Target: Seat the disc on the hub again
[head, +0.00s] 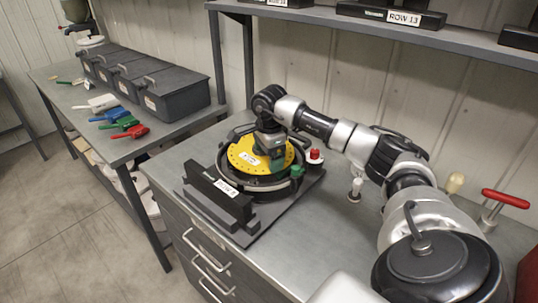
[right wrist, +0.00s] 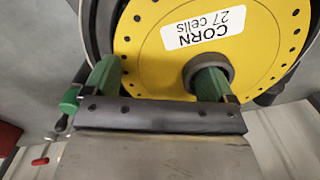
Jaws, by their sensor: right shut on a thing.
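The yellow disc (head: 243,155), ringed with small holes and labelled "CORN 27 cells", lies over the round black meter housing (head: 262,187) on the bench. It fills the top of the right wrist view (right wrist: 165,72). My right gripper (head: 274,160) is over the disc's right part. In the right wrist view, one green finger (right wrist: 103,76) is at the disc's rim and the other is at a grey collar near its middle (right wrist: 188,72). The gripper is shut on the disc. The hub is hidden; I cannot tell whether the disc touches it. My left gripper is out of view.
A black bar (head: 217,190) with a label stands in front of the housing. A green knob (head: 296,172) and a red knob (head: 315,154) are at its right. A side table (head: 150,143) holds black bins (head: 160,95) and coloured tools.

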